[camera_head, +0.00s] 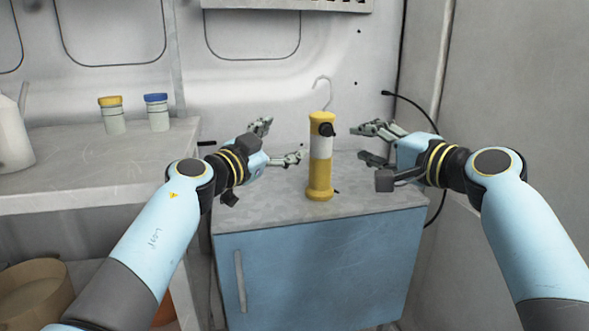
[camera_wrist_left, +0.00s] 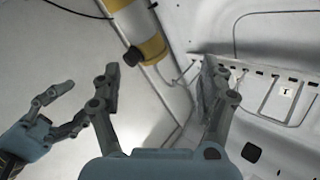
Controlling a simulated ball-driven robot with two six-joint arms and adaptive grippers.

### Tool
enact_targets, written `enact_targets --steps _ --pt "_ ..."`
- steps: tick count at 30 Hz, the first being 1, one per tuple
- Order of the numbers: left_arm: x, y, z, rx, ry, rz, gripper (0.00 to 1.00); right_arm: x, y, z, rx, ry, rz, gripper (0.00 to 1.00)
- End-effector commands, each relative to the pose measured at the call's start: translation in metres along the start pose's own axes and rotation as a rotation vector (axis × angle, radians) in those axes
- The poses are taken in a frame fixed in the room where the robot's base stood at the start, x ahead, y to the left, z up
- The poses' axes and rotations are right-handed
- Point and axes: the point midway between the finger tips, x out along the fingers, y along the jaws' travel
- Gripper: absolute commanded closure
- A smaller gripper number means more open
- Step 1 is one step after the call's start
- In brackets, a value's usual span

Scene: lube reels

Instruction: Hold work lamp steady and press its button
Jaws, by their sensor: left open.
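The work lamp (camera_head: 321,150) stands upright on the top of a blue cabinet. The black knob (camera_head: 327,129) faces right and forward. My left gripper (camera_head: 283,142) is open and empty, left of the lamp and apart from it. My right gripper (camera_head: 368,144) is to the right of the lamp, its fingers spread and empty, pointing toward the lamp. It also shows at the left of the wrist view (camera_wrist_left: 60,108).
The blue cabinet (camera_head: 320,268) has a grey top with bare room around the lamp. A shelf (camera_head: 90,180) at the left holds two jars, one with a yellow lid (camera_head: 112,115) and one with a blue lid (camera_head: 157,112), and a white bottle (camera_head: 14,135). A black cable runs along the right wall.

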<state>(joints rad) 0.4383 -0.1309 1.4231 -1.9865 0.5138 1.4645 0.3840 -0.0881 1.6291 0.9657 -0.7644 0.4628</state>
Motion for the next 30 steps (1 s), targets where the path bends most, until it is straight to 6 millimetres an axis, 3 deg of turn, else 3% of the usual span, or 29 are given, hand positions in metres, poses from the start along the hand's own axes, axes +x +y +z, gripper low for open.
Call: enact_targets --steps 3,9,14,24,30 --pt "0.005 0.028 0.023 -0.254 -0.032 0.0 0.23 0.0 0.0 0.0 0.0 0.0 0.0 0.62" --pt "0.012 0.048 0.037 -0.456 -0.055 -0.008 0.23 0.0 0.0 0.0 0.0 0.0 0.0 0.62" --pt "0.03 0.049 0.038 -0.47 -0.055 -0.008 0.23 0.0 0.0 0.0 0.0 0.0 0.0 0.62" --pt "0.085 0.049 0.041 -0.467 -0.055 -0.007 0.23 0.0 0.0 0.0 0.0 0.0 0.0 0.62" --pt "0.105 0.05 0.043 -0.468 -0.054 -0.003 0.23 0.0 0.0 0.0 0.0 0.0 0.0 0.62"
